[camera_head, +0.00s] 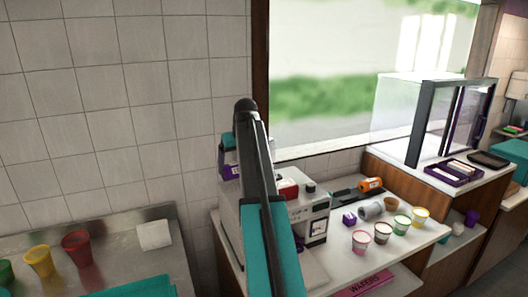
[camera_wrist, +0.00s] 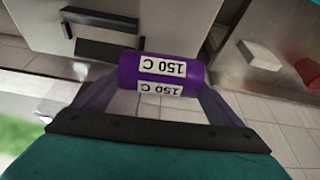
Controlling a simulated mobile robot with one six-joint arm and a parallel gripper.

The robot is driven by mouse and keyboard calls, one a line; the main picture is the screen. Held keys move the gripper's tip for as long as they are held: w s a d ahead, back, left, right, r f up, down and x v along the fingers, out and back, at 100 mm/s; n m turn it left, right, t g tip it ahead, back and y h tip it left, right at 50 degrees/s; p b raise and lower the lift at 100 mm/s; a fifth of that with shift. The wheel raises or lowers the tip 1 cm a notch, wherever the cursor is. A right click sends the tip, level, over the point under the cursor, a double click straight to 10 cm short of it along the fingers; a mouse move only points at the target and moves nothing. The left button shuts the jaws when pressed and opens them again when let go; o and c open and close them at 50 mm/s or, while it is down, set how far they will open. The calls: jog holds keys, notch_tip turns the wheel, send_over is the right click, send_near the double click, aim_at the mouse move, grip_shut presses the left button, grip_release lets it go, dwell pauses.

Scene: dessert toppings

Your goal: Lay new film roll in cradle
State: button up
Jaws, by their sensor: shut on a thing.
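A purple roll (camera_wrist: 160,68) with white "150 C" labels, upside down in the wrist view, sits between the fingers of my gripper (camera_wrist: 162,80). The gripper is shut on it and holds it crosswise, off the floor. A pale machine front (camera_wrist: 130,20) with dark slots and bars lies beyond the roll in the wrist view. In the head view, a white machine (camera_head: 309,213) stands on the counter, partly hidden by my arm. I cannot make out a cradle for certain.
Several small cups, including a yellow-rimmed one (camera_head: 419,218), stand on the white counter (camera_head: 395,246) right of the machine. An orange jar (camera_head: 370,184) lies behind them. A steel counter (camera_head: 110,255) at left holds coloured cups and a white block (camera_head: 154,235). A glass case (camera_head: 400,105) stands at right.

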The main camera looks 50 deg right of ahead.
jog(key=s+d+r+p, duration=0.1)
jog(key=s+d, duration=0.3)
jog(key=d, duration=0.6)
jog(key=shift+s+r+m, duration=0.25)
jog(key=shift+r+m, duration=0.15)
jog(key=shift+r, duration=0.15)
jog(key=shift+f, duration=0.25)
jog(key=shift+f+b, duration=1.4)
jog(key=shift+f, duration=1.1)
jog(key=o, duration=1)
jog(key=shift+r+p, duration=0.75)
jog(key=shift+r, duration=0.55)
